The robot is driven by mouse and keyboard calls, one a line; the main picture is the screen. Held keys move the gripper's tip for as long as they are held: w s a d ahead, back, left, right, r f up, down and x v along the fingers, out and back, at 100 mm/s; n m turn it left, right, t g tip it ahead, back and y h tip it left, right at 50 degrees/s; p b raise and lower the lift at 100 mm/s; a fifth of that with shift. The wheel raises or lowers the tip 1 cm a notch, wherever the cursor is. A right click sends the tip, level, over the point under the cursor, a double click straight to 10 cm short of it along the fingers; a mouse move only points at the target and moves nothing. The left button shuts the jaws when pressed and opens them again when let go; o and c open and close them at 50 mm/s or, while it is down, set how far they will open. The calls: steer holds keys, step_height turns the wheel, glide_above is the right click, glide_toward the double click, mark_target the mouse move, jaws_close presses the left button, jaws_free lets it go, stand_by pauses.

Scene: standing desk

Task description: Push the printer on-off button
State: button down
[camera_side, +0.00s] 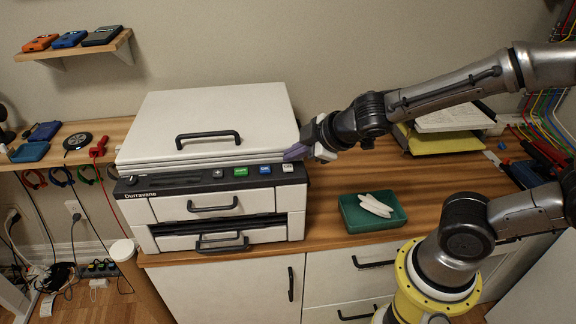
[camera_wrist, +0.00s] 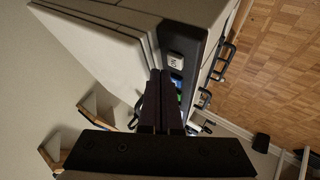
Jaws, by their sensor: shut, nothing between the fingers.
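The printer (camera_side: 165,205) is a white box with a dark control strip along its upper front edge, and it stands on the wooden desk. A green button (camera_side: 240,171), a blue button (camera_side: 265,170) and a pale button (camera_side: 288,168) sit on the strip's right part. My gripper (camera_side: 290,155) is shut and empty, its purple-grey fingertips just above the pale button at the strip's right end. In the wrist view, the pale marked button (camera_wrist: 175,60) is just beyond the fingertips (camera_wrist: 166,73). The fingers partly cover the coloured buttons. I cannot tell whether the tips touch anything.
The printer's lid (camera_side: 205,120) is closed and has a black handle. A green tray (camera_side: 355,220) with white objects lies to the printer's right. Papers and a yellow folder (camera_side: 445,145) are at the back right. Tools and cables (camera_side: 545,150) crowd the far right.

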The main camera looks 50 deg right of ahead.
mark_target(293, 171)
steer(key=shift+f, duration=0.15)
stand_by(0.3)
steer(key=shift+f, duration=0.3)
steer(key=shift+f, duration=0.25)
stand_by(0.5)
steer(key=shift+r, duration=0.65)
step_height(293, 171, up, 6)
stand_by(0.7)
